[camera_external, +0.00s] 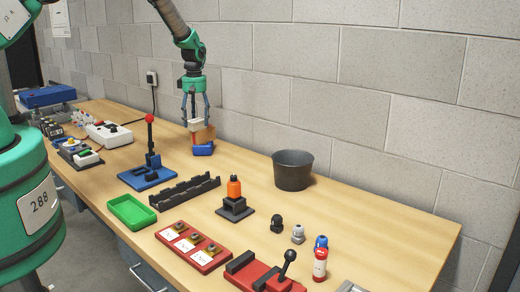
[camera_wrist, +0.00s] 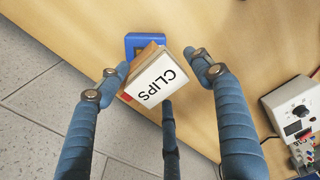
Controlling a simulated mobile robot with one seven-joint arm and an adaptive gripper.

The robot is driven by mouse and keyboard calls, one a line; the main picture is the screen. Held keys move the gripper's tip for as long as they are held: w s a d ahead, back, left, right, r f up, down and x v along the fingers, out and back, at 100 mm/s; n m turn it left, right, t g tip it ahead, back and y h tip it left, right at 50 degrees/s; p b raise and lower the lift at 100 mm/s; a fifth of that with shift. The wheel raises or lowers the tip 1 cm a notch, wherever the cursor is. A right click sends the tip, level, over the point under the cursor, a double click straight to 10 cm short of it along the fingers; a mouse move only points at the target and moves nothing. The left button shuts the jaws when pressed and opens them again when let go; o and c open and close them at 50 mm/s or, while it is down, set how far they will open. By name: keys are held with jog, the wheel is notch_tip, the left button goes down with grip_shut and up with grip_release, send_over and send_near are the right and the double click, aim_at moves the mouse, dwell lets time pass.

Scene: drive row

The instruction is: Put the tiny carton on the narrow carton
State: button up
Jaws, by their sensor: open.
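A small white carton marked CLIPS (camera_wrist: 156,82), with a red corner, sits between the fingers of my gripper (camera_wrist: 160,70). In the external view this white carton (camera_external: 195,125) is at the top of a brown carton (camera_external: 206,134), close to the wall. The brown carton also shows as an edge beside and under the white one in the wrist view (camera_wrist: 141,57). My gripper (camera_external: 196,112) points down and is open around the white carton, with fingers spread on its sides. The white carton appears to rest on the brown one; the contact is partly hidden.
A blue object (camera_external: 203,149) stands right against the brown carton's front. A blue-based joystick (camera_external: 150,165) is to the left, a black rack (camera_external: 184,191) in front, and a dark bucket (camera_external: 293,170) to the right. The block wall is close behind.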

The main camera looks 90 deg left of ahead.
aim_at(196, 121)
notch_tip(196, 121, up, 12)
jog(key=b, duration=0.2)
jog(key=shift+w+d+f, duration=0.15)
jog(key=shift+w+f, duration=0.05)
jog(key=shift+f, duration=0.05)
dwell(0.7)
jog(key=shift+r, duration=0.1)
dwell(0.3)
